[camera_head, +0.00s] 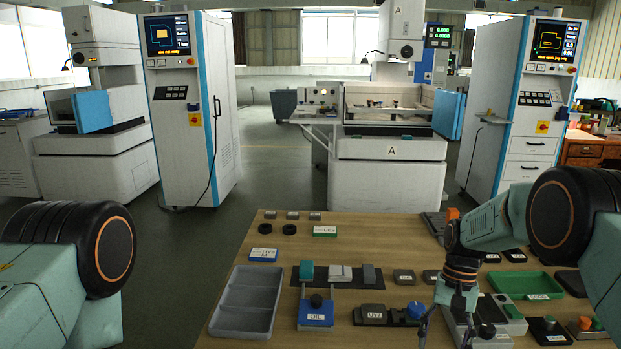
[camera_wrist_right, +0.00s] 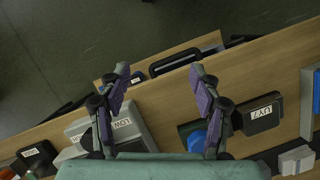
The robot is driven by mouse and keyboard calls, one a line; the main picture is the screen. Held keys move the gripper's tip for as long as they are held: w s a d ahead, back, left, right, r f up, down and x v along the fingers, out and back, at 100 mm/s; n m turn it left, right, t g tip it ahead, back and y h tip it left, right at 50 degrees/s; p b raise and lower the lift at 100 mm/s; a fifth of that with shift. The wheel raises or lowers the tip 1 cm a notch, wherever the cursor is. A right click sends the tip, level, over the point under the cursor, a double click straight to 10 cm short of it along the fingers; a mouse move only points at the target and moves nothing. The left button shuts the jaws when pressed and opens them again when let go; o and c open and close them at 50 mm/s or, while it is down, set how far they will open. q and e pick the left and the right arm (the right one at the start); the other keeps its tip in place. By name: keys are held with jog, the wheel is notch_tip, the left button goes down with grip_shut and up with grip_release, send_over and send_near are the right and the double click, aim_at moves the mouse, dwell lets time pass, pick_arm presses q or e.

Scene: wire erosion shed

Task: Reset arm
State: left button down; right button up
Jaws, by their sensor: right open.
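My right arm comes in from the right in the head view, bent at the elbow. My right gripper (camera_head: 446,338) points down over the front right part of the wooden table, its fingers partly cut off by the lower edge. In the right wrist view my right gripper (camera_wrist_right: 159,72) has its two purple-padded fingers spread wide with nothing between them. The table top and its front edge lie beyond the fingers. Only the upper links of my left arm show at the left edge of the head view; its gripper is out of sight.
The wooden table (camera_head: 263,225) carries a grey divided tray (camera_head: 249,301), a blue OIL block (camera_head: 315,313), a dark UYZ block (camera_head: 375,314) and a green tray (camera_head: 525,284). In the wrist view a grey LOW block (camera_wrist_right: 127,128) lies near the left finger. Machines stand behind open floor.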

jog(key=s+a+f+n+t+h, duration=0.1)
jog(key=s+a+f+n, duration=0.1)
jog(key=s+f, duration=1.4)
jog(key=s+a+r+n+t, duration=0.1)
jog(key=s, duration=0.9)
jog(key=s+a+r+n+t+b, duration=0.1)
jog(key=s, duration=0.9)
jog(key=shift+s+n+h, duration=0.4)
